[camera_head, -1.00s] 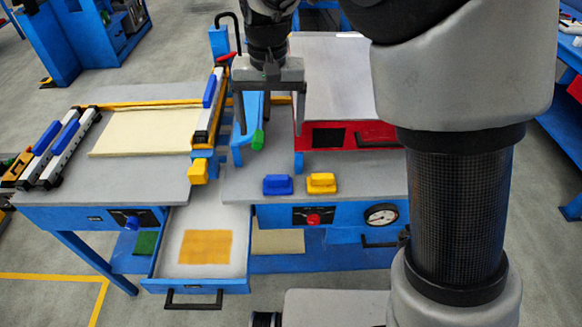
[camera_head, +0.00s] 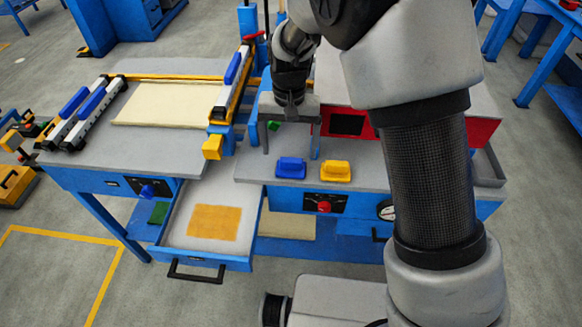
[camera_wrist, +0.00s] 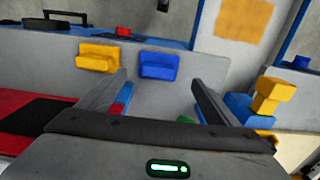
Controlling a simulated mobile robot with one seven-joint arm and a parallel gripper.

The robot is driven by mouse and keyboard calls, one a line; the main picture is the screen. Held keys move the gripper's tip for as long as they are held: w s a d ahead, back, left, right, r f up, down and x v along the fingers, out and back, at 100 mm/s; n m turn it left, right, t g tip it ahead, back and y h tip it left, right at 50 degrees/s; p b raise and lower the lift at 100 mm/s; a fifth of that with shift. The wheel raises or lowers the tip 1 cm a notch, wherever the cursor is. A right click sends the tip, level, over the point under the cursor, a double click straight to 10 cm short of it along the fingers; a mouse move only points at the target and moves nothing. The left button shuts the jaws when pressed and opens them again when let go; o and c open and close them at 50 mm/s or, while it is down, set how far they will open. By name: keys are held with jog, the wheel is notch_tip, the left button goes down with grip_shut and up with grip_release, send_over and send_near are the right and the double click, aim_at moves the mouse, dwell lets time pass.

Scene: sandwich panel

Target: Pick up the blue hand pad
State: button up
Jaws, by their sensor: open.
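The blue hand pad (camera_head: 291,167) lies on the grey tabletop near its front edge, just left of the yellow hand pad (camera_head: 335,171). My gripper (camera_head: 290,153) is open and empty, pointing down above the tabletop behind the blue pad in the head view. In the wrist view, the blue pad (camera_wrist: 159,66) shows beyond my two fingers (camera_wrist: 160,80), roughly between them, and the yellow pad (camera_wrist: 97,57) is to its left. My fingers appear apart from both pads.
A red-fronted press (camera_head: 345,124) stands behind the pads. A yellow block (camera_head: 213,147) on a blue clamp stands to the left. An open drawer (camera_head: 180,233) with an orange sheet juts out at the front left. Dials and a red knob (camera_head: 324,207) are on the front panel.

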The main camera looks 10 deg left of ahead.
aim_at(291, 160)
jog(key=shift+d+f, duration=0.2)
jog(key=shift+f, duration=2.75)
jog(key=c, duration=1.1)
jog(key=shift+c, duration=0.2)
notch_tip(291, 160, up, 28)
jog(key=p, duration=0.2)
